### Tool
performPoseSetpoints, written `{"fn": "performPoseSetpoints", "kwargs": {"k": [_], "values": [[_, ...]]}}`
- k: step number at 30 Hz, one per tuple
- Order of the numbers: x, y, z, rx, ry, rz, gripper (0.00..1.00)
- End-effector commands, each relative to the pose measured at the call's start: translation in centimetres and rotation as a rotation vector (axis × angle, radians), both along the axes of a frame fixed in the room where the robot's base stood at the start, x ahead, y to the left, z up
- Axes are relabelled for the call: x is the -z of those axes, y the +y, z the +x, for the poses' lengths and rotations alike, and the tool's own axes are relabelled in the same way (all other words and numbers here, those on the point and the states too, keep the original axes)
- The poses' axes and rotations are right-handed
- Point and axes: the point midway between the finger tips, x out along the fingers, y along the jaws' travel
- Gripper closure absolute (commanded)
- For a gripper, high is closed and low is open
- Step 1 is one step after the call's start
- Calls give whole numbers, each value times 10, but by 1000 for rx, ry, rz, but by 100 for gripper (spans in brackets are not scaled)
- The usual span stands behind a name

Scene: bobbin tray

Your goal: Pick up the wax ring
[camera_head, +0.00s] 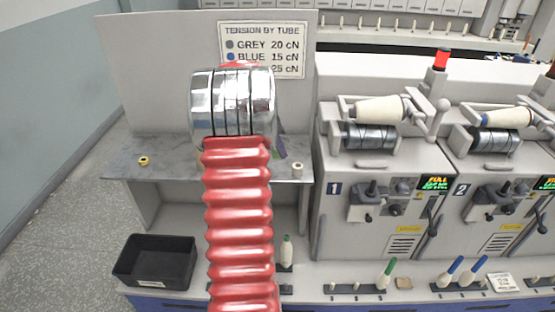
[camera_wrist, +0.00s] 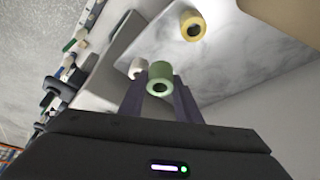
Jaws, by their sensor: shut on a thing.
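In the wrist view my gripper (camera_wrist: 160,90) has its two dark fingers shut on a pale green wax ring (camera_wrist: 160,76), whose dark hole faces the camera. A yellow ring (camera_wrist: 192,25) and a cream-white ring (camera_wrist: 138,68) lie beyond it on the grey marbled shelf. In the head view the yellow ring (camera_head: 143,161) is at the shelf's left and the cream-white ring (camera_head: 297,170) at its right. My red and chrome arm hides the green ring and most of my gripper there; only a bit of a dark finger (camera_head: 280,148) shows. I cannot tell the ring's height above the shelf.
The marbled shelf (camera_head: 120,170) has a tall back panel with a tension sign (camera_head: 262,50). A black bin (camera_head: 155,260) stands below at the left. Winding unit 1 (camera_head: 365,190) and unit 2 (camera_head: 490,190) stand to the right. Several coloured bobbins stand on the lower ledge.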

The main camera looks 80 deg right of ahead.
Motion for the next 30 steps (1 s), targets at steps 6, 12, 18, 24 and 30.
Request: {"fn": "performPoseSetpoints", "kwargs": {"k": [6,12,18,24,30], "values": [[-22,0,0,1,0,-1,91],[-24,0,0,0,1,1,91],[-24,0,0,0,1,1,91],[-24,0,0,0,1,1,91],[-23,6,20,-51,0,0,91]]}}
